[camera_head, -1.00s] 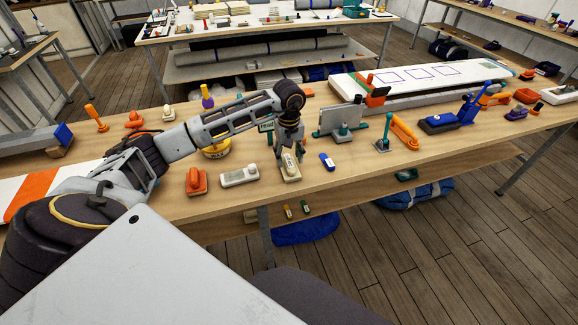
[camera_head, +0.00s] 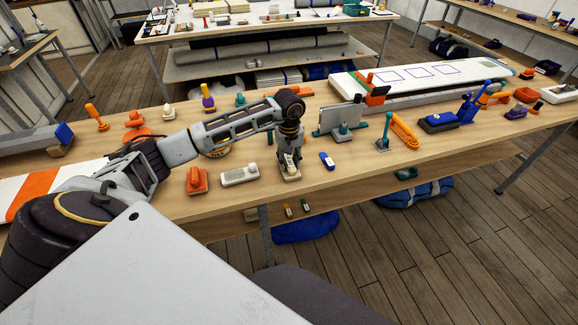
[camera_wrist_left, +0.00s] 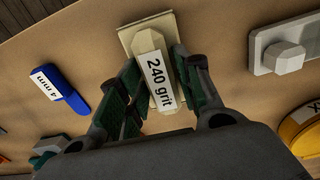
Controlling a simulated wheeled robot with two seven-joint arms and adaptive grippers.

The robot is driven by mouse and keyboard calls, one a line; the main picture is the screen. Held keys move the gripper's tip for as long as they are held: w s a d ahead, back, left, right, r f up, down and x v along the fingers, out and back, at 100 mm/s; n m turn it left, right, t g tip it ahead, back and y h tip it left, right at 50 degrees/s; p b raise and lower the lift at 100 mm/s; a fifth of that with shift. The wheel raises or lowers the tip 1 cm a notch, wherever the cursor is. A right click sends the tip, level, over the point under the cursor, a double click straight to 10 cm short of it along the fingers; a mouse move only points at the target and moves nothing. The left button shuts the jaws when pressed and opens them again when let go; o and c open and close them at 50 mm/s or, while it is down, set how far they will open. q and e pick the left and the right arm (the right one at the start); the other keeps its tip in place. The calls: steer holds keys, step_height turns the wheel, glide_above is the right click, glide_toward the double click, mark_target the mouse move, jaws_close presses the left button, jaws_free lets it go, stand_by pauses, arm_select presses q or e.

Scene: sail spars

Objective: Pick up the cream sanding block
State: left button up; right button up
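The cream sanding block (camera_head: 291,176) lies on the wooden workbench (camera_head: 330,187) near its front edge. In the left wrist view, the block (camera_wrist_left: 143,42) has a raised grip with a "240 grit" label. My left gripper (camera_head: 289,163) is down over it, fingers pointing at the bench. In the left wrist view, the gripper (camera_wrist_left: 157,75) has its green-padded fingers on either side of the raised grip. The fingers look spread, with narrow gaps to the grip. The near end of the block is partly hidden by the fingers. My right gripper is not in view.
A pale grey block (camera_head: 240,175) and an orange block (camera_head: 196,181) lie to the left. A blue "4 mm" piece (camera_head: 327,161) lies to the right. A yellow round container (camera_wrist_left: 308,130) is close by. A grey upright plate (camera_head: 338,118) stands farther back.

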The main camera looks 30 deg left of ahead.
mark_target(289, 160)
arm_select(q)
jaws_close()
steer(key=shift+r, duration=0.7)
step_height(289, 160, up, 7)
steer(key=shift+r+b, duration=0.1)
steer(key=shift+b, duration=0.45)
steer(key=shift+r, duration=0.75)
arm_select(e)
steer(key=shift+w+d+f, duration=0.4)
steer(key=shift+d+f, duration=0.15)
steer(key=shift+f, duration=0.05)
